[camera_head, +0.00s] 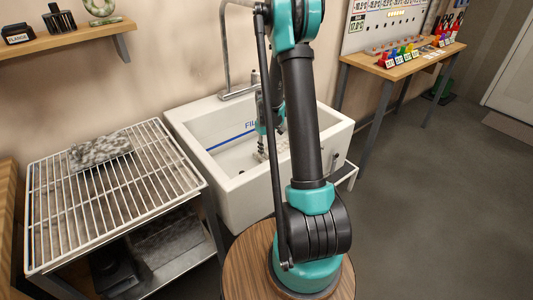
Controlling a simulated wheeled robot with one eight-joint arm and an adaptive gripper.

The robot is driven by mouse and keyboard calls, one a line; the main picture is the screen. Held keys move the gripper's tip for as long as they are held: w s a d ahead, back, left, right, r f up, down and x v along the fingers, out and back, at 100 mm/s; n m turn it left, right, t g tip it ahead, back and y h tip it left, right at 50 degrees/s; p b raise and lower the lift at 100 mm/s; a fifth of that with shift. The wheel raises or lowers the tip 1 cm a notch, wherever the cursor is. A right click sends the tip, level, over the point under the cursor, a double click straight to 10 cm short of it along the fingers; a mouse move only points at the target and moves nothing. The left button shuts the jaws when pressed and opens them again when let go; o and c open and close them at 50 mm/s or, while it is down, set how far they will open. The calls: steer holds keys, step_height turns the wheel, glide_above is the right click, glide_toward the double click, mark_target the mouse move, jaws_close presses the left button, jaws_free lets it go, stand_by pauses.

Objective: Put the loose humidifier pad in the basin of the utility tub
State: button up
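A flat, speckled grey-and-white slab (101,151), which looks like the humidifier pad, lies on the far part of the wire rack. The white utility tub (240,190) stands against the wall right of the rack. A blue line and partly hidden blue lettering mark its inner wall. My gripper (261,153) hangs over or inside the basin, partly hidden behind my arm. It is small here, and I cannot tell whether its fingers are open or shut. I see nothing clearly held in it. The right part of the basin is hidden by my arm.
The wire rack (120,203) has a lower shelf with a dark object (117,270) and a greyish block (172,245). A tall faucet (228,60) rises behind the tub. A wall shelf (60,39) is upper left.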

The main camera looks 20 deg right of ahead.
step_height(320, 180, up, 10)
steer(key=shift+f, duration=0.15)
